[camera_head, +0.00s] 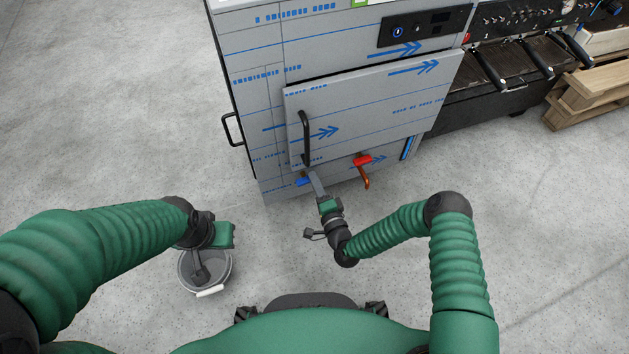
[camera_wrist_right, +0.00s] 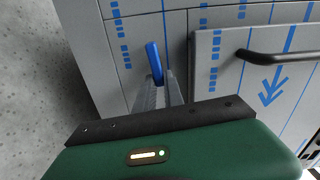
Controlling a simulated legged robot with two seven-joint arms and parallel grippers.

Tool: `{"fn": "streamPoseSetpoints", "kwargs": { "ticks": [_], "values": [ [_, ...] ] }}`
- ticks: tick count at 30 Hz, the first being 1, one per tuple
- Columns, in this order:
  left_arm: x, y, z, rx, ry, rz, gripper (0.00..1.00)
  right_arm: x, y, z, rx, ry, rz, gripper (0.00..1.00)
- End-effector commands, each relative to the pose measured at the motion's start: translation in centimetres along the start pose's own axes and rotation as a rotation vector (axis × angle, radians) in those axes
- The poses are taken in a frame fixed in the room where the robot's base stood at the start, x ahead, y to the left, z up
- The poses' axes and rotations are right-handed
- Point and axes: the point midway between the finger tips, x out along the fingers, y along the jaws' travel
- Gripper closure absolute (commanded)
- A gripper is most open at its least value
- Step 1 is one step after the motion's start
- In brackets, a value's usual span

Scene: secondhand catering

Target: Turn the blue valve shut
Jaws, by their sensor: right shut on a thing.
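The blue valve (camera_head: 301,182) sits low on the front of the film-covered steel machine (camera_head: 268,115). In the right wrist view the blue valve (camera_wrist_right: 154,62) shows as a narrow blue handle at the fingertips. My right gripper (camera_head: 312,179) is at the blue valve and shut on it; the fingers (camera_wrist_right: 164,88) hide part of the handle. My left gripper (camera_head: 198,270) points down at a grey bucket (camera_head: 227,280) on the floor. Its fingers are small and dark there, and I cannot tell whether they are open or shut.
A red valve (camera_head: 362,160) with a copper spout is right of the blue one. A door with a black handle (camera_head: 305,138) hangs just above. The floor (camera_head: 110,90) at the left is clear.

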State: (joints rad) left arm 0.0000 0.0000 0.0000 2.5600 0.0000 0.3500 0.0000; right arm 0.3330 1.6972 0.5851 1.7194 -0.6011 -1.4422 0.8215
Motion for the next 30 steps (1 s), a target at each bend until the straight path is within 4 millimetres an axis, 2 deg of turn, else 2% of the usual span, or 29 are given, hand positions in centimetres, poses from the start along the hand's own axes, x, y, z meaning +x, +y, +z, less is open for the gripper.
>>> {"fn": "streamPoseSetpoints", "kwargs": {
  "ticks": [9, 24, 25, 30],
  "values": [
    [0.27, 0.0, 0.06, 0.0, 0.0, 0.0, 1.0, -0.11, 0.74, -0.36, 0.111, 0.008, 0.008, 1.0],
    [0.3, 0.0, 0.07, 0.0, 0.0, 0.0, 1.0, -0.14, 0.87, -0.4, 0.13, 0.009, 0.01, 1.0],
    [0.3, 0.0, 0.07, 0.0, 0.0, 0.0, 1.0, -0.14, 0.87, -0.4, 0.13, 0.009, 0.01, 0.86],
    [0.29, 0.0, 0.07, 0.0, 0.0, 0.0, 1.0, -0.1, 0.74, -0.28, 0.13, 0.007, 0.008, 0.65]
  ]
}}
